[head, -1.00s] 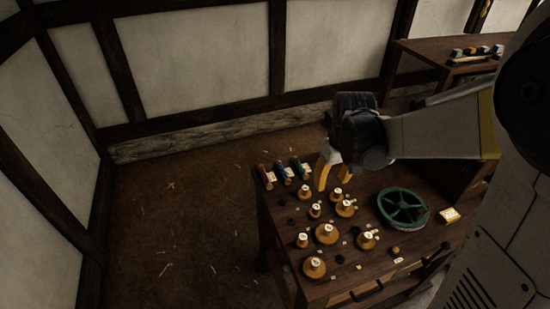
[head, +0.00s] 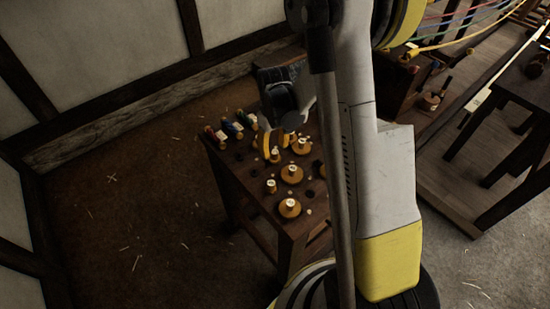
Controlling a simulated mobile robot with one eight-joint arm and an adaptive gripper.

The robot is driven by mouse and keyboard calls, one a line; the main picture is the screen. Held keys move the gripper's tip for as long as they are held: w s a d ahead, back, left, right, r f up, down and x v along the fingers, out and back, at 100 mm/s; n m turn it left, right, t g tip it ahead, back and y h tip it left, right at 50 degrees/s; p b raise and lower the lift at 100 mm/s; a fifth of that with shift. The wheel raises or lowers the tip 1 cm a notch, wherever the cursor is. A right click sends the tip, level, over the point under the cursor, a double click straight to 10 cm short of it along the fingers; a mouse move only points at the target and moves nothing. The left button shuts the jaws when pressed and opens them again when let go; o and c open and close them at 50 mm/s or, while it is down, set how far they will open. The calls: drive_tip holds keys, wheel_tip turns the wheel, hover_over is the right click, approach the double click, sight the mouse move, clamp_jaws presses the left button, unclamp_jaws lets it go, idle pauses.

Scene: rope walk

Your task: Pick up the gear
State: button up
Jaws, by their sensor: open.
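No piece on the dark wooden table (head: 222,157) can be told for certain as the gear. Several round yellow-brown pieces with pale-topped knobs stand there, among them a near one (head: 289,209), a middle one (head: 291,175) and a far one (head: 301,147). A small one (head: 271,187) stands to their left. My gripper (head: 273,148) is open, its yellow fingers pointing down over the far part of the table, close to a small knobbed piece (head: 275,156). I cannot tell whether they touch. My arm hides the table's right part.
Red, blue and green spool-like pieces (head: 232,129) lie at the table's far left edge. Open floor (head: 120,220) lies left. At right stand a rack with coloured ropes (head: 455,38) and a dark wooden stand (head: 525,90).

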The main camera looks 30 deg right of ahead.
sight(274, 151)
wheel_tip(274, 151, down, 4)
drive_tip(key=shift+d+r+b, duration=0.1)
drive_tip(key=shift+r+b, duration=0.1)
drive_tip(key=shift+b, duration=0.4)
drive_tip(key=shift+r, duration=0.1)
clamp_jaws()
